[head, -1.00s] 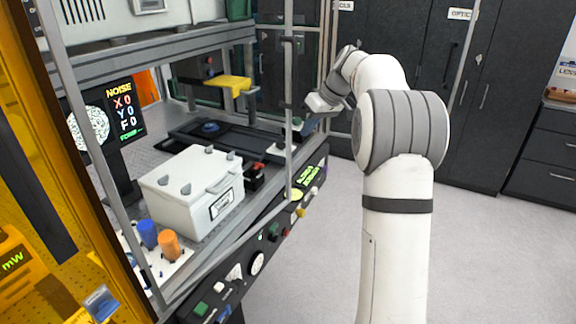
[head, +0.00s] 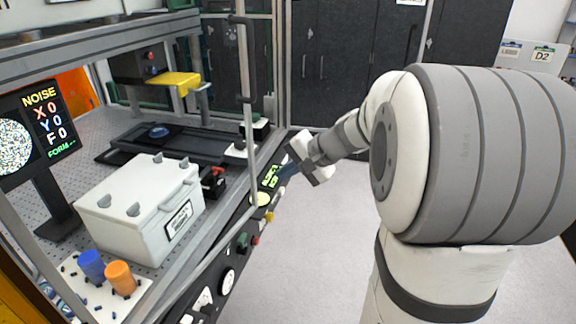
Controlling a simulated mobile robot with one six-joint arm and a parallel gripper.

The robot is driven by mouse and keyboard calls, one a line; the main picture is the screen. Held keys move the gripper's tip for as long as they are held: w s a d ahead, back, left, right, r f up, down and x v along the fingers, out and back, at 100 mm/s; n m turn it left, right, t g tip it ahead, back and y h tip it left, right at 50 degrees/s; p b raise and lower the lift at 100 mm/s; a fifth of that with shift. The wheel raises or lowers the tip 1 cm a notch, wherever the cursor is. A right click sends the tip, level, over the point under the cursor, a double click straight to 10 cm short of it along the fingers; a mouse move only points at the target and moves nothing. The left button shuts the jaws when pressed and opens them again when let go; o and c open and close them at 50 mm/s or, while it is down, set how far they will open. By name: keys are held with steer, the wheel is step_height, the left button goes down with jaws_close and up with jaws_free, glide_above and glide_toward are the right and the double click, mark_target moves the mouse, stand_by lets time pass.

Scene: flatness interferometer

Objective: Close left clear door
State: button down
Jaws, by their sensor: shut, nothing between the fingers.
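The left clear door (head: 248,130) shows as a see-through pane in a thin grey frame, with a dark upright handle (head: 241,60) near its free edge. Its lower rail runs down toward the bottom left, above the control panel. I cannot tell exactly how far it stands open. My gripper (head: 285,172) is shut and empty, to the right of the door's free edge, low and near the panel's far end. A gap shows between it and the door frame, though depth is hard to judge; the fingertips are small and partly unclear.
Behind the pane stand a white lidded box (head: 140,208), blue (head: 91,265) and orange (head: 120,278) knobs, a dark stage (head: 165,143) and a noise screen (head: 48,118). The control panel (head: 225,283) juts below. Grey floor (head: 310,260) lies clear at right, before dark cabinets (head: 335,70).

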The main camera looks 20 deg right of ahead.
mark_target(246, 181)
steer(key=shift+w+a+f+p, duration=0.3)
steer(key=shift+w+a+f, duration=0.35)
steer(key=shift+w+a, duration=0.35)
steer(key=shift+w+a+f+p, duration=0.35)
steer(key=shift+w+a+f, duration=0.3)
steer(key=shift+w+a, duration=0.35)
steer(key=shift+w+a+f+p, duration=0.3)
steer(key=shift+w+a+f, duration=0.35)
steer(key=shift+w+a, duration=0.35)
steer(key=shift+s, duration=0.1)
steer(key=shift+a, duration=0.1)
steer(key=w+a+n+g+y+b, duration=0.1)
steer(key=w+a+n, duration=0.1)
steer(key=w+a, duration=0.3)
steer(key=shift+w+a+r, duration=0.2)
steer(key=shift+a+r, duration=0.05)
steer(key=shift+a, duration=0.1)
